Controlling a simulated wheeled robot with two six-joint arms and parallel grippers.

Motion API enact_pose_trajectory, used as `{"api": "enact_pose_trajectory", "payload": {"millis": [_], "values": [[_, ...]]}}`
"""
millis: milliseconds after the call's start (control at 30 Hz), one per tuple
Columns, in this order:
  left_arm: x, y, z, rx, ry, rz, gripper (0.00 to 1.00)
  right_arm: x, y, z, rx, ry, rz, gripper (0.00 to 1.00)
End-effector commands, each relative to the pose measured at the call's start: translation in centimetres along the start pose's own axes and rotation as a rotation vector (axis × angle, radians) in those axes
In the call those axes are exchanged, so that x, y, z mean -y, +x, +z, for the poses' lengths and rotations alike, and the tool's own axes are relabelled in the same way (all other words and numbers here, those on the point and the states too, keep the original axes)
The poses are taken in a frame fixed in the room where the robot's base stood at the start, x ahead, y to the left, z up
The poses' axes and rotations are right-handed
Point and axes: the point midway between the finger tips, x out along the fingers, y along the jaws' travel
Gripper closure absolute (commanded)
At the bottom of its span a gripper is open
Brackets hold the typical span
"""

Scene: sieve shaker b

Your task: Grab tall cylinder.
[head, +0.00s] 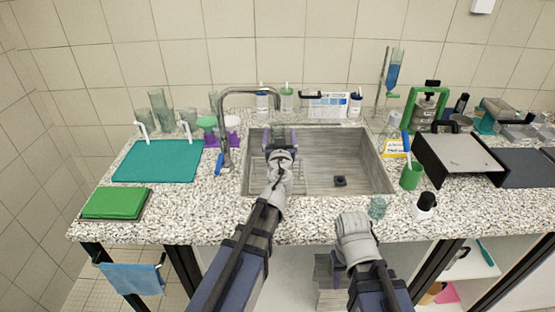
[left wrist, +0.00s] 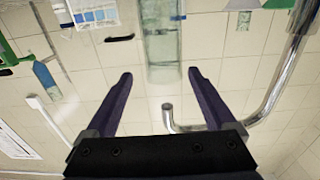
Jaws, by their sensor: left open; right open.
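A tall clear glass cylinder (left wrist: 161,45) shows in the left wrist view at the top middle, with its near end in line with the gap between my fingertips. In the head view a bit of greenish glass (head: 278,131) shows at my left gripper (head: 280,142), over the sink; the gripper and arm hide much of it. My left gripper is open, with its two purple fingers (left wrist: 160,76) apart on either side of the cylinder's line. I cannot tell whether they touch it. My right gripper (head: 337,266) is open at the counter's front edge, partly hidden by its own wrist.
The chrome tap (head: 224,125) stands left of my left gripper; its spout (left wrist: 270,105) is close on the right in the left wrist view. The sink (head: 372,170) lies below. A small beaker (head: 377,207) and dark-capped bottle (head: 425,204) stand near the right gripper.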

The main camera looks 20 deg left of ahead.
Motion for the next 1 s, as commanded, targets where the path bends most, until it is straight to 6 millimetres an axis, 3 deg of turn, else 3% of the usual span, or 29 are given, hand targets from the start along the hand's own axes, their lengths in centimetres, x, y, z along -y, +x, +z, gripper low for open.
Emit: {"api": "enact_pose_trajectory", "payload": {"millis": [133,433,733,1000], "values": [[0.0,1.9,0.0,0.0,0.0,-0.002,0.11,0.0,0.0,0.0,0.0,0.0,0.0,0.5],[0.2,3.0,0.1,0.001,0.0,-0.002,0.11,0.0,0.1,0.0,0.0,0.0,0.0,0.5],[0.5,7.2,0.3,0.001,0.0,-0.002,0.11,0.0,0.3,0.0,0.0,0.0,0.0,0.5],[0.6,7.2,0.3,0.001,0.0,-0.002,0.13,0.0,0.2,0.0,0.0,0.0,0.0,0.5]]}}
